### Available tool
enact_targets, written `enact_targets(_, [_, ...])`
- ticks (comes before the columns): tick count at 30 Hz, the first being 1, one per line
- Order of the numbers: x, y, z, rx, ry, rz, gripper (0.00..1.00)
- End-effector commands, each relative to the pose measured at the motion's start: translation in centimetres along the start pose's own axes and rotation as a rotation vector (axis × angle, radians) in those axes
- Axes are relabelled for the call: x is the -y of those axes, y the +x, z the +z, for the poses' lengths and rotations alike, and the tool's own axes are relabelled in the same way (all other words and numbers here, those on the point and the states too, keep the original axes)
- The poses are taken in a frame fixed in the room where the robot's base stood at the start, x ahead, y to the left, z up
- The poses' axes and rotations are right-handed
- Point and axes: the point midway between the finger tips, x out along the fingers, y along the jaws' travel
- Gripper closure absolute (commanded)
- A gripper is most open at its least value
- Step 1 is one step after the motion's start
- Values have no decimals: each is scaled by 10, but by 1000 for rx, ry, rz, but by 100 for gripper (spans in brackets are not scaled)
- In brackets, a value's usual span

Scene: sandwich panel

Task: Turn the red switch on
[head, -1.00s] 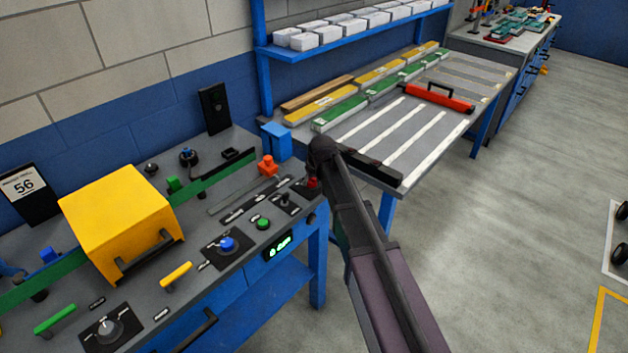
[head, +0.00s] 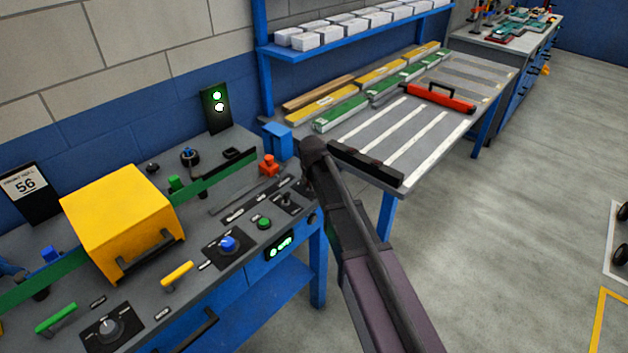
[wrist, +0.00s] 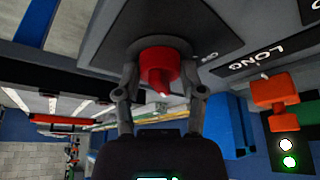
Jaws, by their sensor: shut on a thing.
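The red switch (wrist: 159,68) is a round red knob with a white pointer mark, on a dark plate in the wrist view. My gripper (wrist: 158,84) has one finger on each side of the knob and is shut on it. In the head view my gripper and arm (head: 318,165) reach the right end of the grey panel (head: 215,215) and hide the red switch there. A black box (head: 216,108) on the wall behind the panel shows two lit white-green lights, which also show in the wrist view (wrist: 287,153).
An orange-red block (head: 268,166) and a blue block (head: 278,141) stand close to my gripper. A yellow cover (head: 118,220), a blue button (head: 228,243) and a green button (head: 264,223) are on the panel. A table with boards (head: 425,145) stands behind.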

Motion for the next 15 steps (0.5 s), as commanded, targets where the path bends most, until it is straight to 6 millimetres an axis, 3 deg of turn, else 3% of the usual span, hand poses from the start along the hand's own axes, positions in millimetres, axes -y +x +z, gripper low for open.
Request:
enact_targets(4, [1, 0, 0, 1, 1, -3, 96])
enact_targets(5, [1, 0, 0, 1, 1, -3, 39])
enact_targets(7, [1, 0, 0, 1, 1, -3, 19])
enact_targets(8, [1, 0, 0, 1, 0, -2, 13])
enact_targets(15, [0, 0, 0, 0, 0, -1, 13])
